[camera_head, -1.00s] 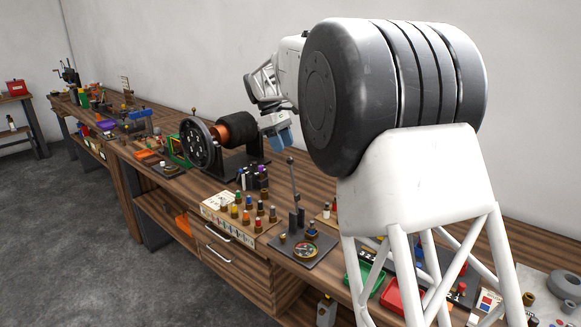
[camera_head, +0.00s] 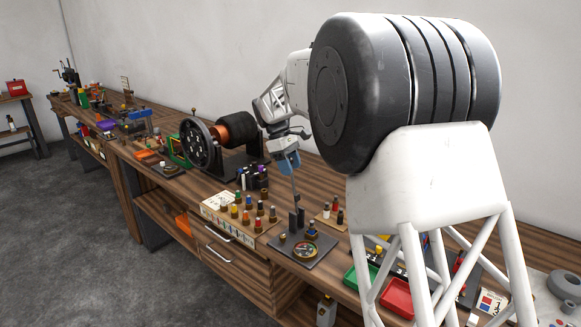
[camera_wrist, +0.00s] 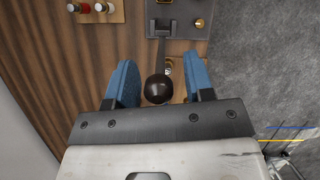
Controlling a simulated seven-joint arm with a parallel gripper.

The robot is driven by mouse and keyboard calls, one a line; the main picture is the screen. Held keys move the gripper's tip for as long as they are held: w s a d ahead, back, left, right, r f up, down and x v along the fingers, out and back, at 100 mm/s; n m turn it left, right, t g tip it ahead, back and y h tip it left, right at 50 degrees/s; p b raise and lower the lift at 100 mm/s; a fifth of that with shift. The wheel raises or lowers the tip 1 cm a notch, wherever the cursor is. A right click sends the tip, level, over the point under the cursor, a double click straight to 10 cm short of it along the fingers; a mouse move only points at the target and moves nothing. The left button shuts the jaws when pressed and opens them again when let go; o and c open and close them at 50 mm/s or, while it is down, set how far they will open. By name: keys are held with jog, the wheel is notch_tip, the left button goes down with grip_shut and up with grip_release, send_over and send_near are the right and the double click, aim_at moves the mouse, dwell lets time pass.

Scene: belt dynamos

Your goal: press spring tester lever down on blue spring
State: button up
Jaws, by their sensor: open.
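The spring tester (camera_head: 318,253) is a dark grey plate with a round dial and an upright lever (camera_head: 294,192) on a post. A small blue spring piece (camera_head: 312,228) stands on the plate beside the post. My gripper (camera_head: 288,164) is at the lever's top, its blue fingers open. In the wrist view the lever's black ball knob (camera_wrist: 158,89) lies between the open fingers of my gripper (camera_wrist: 161,88), with a gap on each side. The tester plate (camera_wrist: 182,32) is beyond it with a brass knob. The blue spring is not clear there.
A rack of coloured pegs (camera_head: 240,214) stands left of the tester. A large dynamo with a black wheel (camera_head: 201,146) is behind it to the left. A small wooden block with red and white pegs (camera_head: 327,217) is to the right. Green (camera_head: 358,278) and red bins (camera_head: 397,297) stand nearer right.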

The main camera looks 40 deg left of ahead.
jog(key=shift+d+f, duration=0.1)
jog(key=shift+f, duration=0.1)
jog(key=shift+c, duration=0.4)
grip_shut()
jog(key=shift+d+r, duration=0.1)
jog(key=shift+d, duration=0.05)
